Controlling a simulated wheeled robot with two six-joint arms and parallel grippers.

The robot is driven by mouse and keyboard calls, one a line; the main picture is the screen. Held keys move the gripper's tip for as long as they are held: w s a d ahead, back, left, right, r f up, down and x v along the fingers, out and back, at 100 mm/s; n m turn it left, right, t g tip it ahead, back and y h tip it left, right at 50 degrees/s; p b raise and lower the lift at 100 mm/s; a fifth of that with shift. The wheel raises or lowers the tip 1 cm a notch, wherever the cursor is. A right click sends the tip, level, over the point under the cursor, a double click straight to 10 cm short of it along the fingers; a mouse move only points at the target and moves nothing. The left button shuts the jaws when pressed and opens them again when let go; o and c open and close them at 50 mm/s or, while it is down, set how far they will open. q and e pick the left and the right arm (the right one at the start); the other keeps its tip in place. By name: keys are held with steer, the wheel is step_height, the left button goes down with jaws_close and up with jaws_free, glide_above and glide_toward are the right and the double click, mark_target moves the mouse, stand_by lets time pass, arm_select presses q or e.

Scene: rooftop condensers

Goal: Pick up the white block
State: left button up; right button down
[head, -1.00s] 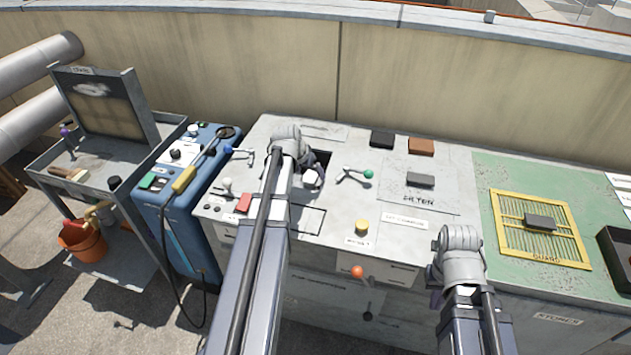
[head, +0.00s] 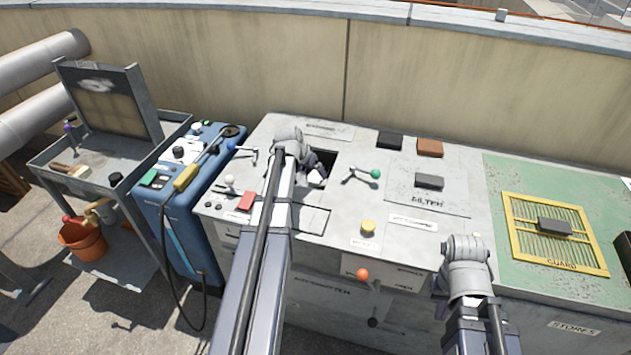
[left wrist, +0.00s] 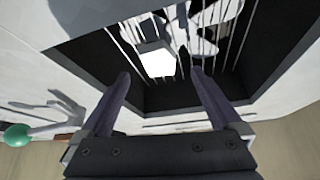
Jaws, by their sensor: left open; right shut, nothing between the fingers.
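The white block (head: 316,177) shows at the front part of the dark square opening (head: 325,156) in the grey cabinet top, partly hidden by my left gripper. In the left wrist view the white block (left wrist: 157,60) is a bright shape among thin pale rods, just beyond the fingertips. My left gripper (left wrist: 160,73) is open, with one finger on each side of the block's line and nothing clearly held. In the head view my left gripper (head: 318,164) is at the opening. My right gripper (head: 441,292) is shut and empty near the cabinet's front edge, mostly hidden by its wrist.
A green-knobbed lever (head: 375,174) stands right of the opening, and a red block (head: 246,202) lies left of it. A yellow button (head: 368,226) is nearer the front. A grey block (head: 429,181) lies on the filter panel. A yellow guard grille (head: 520,240) is at right.

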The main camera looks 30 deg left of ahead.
mark_target(315, 177)
arm_select(q)
steer(key=b+x, duration=0.3)
steer(key=x, duration=0.1)
steer(key=shift+w+f, duration=0.15)
steer(key=shift+f, duration=0.15)
steer(key=shift+r, duration=0.1)
steer(key=c, duration=1.4)
